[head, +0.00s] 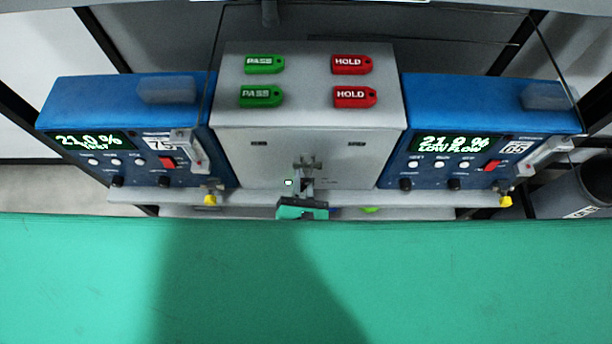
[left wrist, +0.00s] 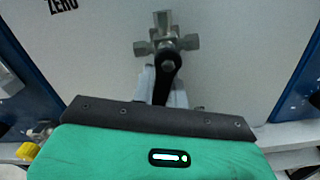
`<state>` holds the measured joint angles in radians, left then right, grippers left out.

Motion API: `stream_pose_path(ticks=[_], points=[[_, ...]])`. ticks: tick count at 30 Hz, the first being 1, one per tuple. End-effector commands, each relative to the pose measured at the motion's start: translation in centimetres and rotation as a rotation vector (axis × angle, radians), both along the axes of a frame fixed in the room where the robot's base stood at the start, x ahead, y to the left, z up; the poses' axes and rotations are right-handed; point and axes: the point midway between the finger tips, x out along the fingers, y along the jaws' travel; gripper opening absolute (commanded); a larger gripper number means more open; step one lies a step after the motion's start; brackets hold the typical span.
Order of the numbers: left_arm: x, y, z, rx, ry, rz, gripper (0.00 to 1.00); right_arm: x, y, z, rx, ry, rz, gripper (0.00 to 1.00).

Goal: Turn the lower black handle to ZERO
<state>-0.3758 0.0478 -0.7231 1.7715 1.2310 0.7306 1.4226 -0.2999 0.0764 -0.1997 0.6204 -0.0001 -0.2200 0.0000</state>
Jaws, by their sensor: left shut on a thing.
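The black handle (left wrist: 163,80) hangs from a metal valve with several fittings (left wrist: 165,38) on the grey panel. It points downward in the left wrist view, a little to the left at its lower end. My left gripper (left wrist: 164,98) is shut on the lower part of this handle, with pale fingers on both sides. A printed ZERO label (left wrist: 62,5) is at the upper left of the valve in that view. In the head view the valve (head: 303,162) shows small above my left gripper (head: 303,186), and the handle is mostly hidden. My right gripper is not in view.
Blue analysers stand left (head: 75,105) and right (head: 490,105) of the grey cabinet (head: 310,125). Green PASS tags (head: 264,65) and red HOLD tags (head: 352,65) lie on its top. A yellow-ended fitting (head: 210,200) sits low on the left.

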Motion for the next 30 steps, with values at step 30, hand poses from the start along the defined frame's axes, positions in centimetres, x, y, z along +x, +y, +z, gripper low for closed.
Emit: stream_pose_path(ticks=[30], points=[[-1.8, 0.2, -0.3, 0.054, 0.001, -0.001, 0.36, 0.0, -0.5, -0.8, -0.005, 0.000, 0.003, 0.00]])
